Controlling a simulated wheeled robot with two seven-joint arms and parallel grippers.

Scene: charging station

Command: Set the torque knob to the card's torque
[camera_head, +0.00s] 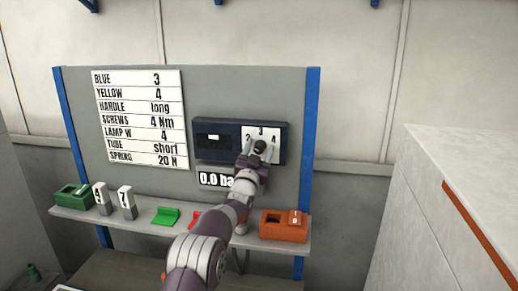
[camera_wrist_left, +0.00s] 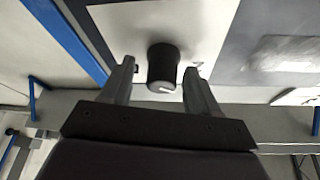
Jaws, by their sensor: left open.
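A white card (camera_head: 138,115) on the grey board lists values; its SCREWS line reads 4 Nm. The dark knob (camera_head: 260,146) is on a white dial plate (camera_head: 252,132) with the numbers 2, 3 and 4, at the right of a dark blue panel (camera_head: 214,150). My left gripper (camera_head: 257,153) is at the dial, partly covering it. In the left wrist view the black knob (camera_wrist_left: 162,65) stands between the tips of my open left gripper (camera_wrist_left: 161,78), with gaps on both sides. A pale mark shows on the knob; its exact setting I cannot tell. My right gripper is out of view.
A shelf (camera_head: 150,225) below the board holds a green box (camera_head: 74,197), blocks numbered 4 (camera_head: 102,199) and 7 (camera_head: 127,202), a green holder (camera_head: 165,216), a red piece (camera_head: 195,217) and an orange box (camera_head: 283,225). A white cabinet (camera_head: 440,220) stands at right.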

